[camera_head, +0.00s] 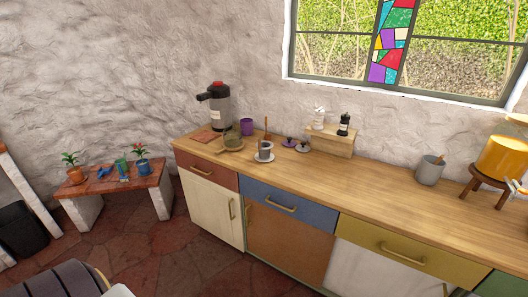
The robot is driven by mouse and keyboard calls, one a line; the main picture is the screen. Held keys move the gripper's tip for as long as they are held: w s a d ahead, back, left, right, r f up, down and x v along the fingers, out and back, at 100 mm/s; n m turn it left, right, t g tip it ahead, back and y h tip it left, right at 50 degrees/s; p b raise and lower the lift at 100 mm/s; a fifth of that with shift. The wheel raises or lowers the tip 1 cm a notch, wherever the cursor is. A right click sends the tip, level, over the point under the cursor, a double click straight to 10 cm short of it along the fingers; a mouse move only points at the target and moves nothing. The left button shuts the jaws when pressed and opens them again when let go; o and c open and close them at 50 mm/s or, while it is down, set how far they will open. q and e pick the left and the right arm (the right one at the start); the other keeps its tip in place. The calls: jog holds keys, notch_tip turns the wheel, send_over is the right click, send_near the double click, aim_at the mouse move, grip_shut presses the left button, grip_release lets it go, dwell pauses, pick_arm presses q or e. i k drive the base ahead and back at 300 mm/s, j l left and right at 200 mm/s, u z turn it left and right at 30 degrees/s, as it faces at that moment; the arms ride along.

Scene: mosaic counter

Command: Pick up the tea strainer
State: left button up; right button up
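I cannot make out the tea strainer for certain; the items at the counter's left end are small. A round grey-green piece (232,139) sits there on a small wooden board (231,149). A grey cup (265,151) stands on a pale saucer (264,161) to its right. A purple cup (246,126) stands behind them. Two small round items with purple tops, one at the left (289,141) and one at the right (303,147), sit to the right of the grey cup. Neither of my grippers is recognisable in view.
The wooden counter (370,178) is mostly clear along its middle. A dark dispenser (217,108) stands at its left end. A wooden riser (330,140) stands by the wall. A grey pot (429,170) and yellow pot (502,157) stand right. A low bench (115,181) holds plants.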

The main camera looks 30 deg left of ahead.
aim_at(264, 146)
jog(key=u, duration=1.35)
